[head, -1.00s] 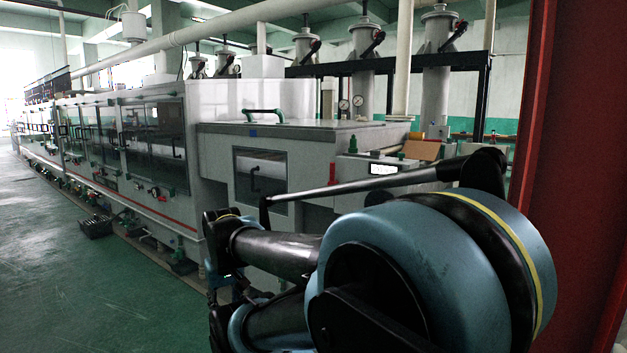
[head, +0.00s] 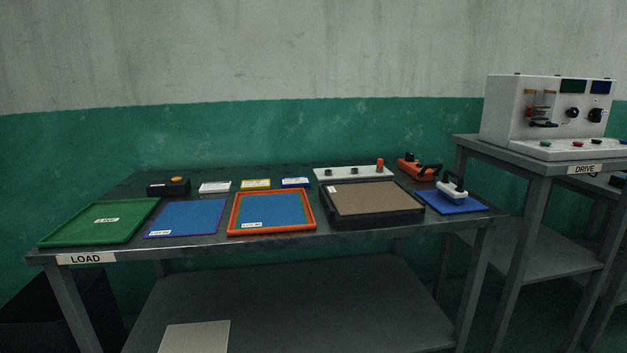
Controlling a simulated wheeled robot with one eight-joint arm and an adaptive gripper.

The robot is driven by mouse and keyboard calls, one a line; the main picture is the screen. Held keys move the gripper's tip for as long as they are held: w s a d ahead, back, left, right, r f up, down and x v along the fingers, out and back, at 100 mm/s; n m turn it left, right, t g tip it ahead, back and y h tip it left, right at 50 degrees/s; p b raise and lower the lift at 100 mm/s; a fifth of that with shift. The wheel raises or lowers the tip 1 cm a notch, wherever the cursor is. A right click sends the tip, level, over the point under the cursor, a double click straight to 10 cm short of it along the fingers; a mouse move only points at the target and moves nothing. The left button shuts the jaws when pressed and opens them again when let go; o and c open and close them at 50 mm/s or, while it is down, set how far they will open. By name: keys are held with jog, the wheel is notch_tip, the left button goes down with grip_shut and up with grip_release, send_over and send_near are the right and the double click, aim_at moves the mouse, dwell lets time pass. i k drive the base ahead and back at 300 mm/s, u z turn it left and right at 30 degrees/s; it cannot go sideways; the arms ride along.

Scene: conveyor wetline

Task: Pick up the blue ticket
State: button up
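The blue ticket (head: 295,183) is a small blue card with a white label. It lies toward the back of the dark table marked LOAD, at the right end of a row of small cards. A yellow ticket (head: 255,184) and a white ticket (head: 214,187) lie to its left. Its front is clear of the orange-framed tray by a small gap. My gripper is not in the present view, so its state is hidden.
On the LOAD table (head: 340,236) are a green tray (head: 60,237), a blue panel (head: 186,219), an orange-framed tray (head: 272,228), a dark tray with a brown panel (head: 375,198) and a white bar with knobs (head: 353,173). A DRIVE stand (head: 520,150) is at the right.

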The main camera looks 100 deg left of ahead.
aim_at(300, 182)
jog(key=u, duration=0.05)
jog(key=k, duration=0.65)
jog(key=u, duration=1.65)
jog(key=i, duration=0.35)
jog(key=u, duration=2.5)
